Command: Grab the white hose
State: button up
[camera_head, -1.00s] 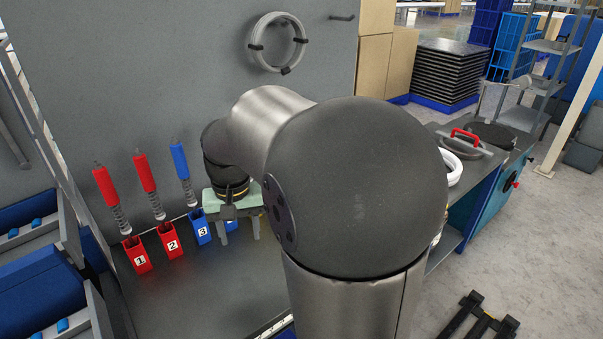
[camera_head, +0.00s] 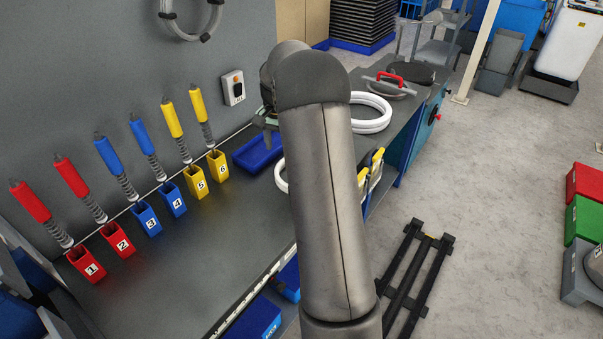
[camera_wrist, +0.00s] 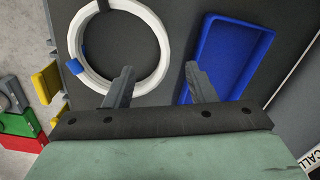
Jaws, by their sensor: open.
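A white hose coil (camera_wrist: 163,45) with a blue clip lies on the dark bench in the wrist view. Part of a white coil (camera_head: 280,176) shows beside my arm in the head view. Another white coil (camera_head: 375,127) lies farther back on the bench. My gripper (camera_wrist: 159,67) is open and empty. In the wrist view its left finger overlaps the coil's lower part and its right finger overlaps the blue tray (camera_wrist: 238,25); I cannot tell the height gap. In the head view my arm hides most of the gripper.
The blue tray (camera_head: 256,160) sits on the bench beside the near coil. Numbered red, blue and yellow holders (camera_head: 145,219) with spring tools line the wall side. A red-handled tool (camera_head: 388,84) is at the back. The front-left bench is clear.

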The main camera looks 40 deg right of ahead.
aim_at(280, 165)
jog(key=f, duration=0.5)
jog(key=f+p, duration=0.1)
jog(key=f, duration=0.2)
jog(key=shift+w, duration=0.3)
grip_shut()
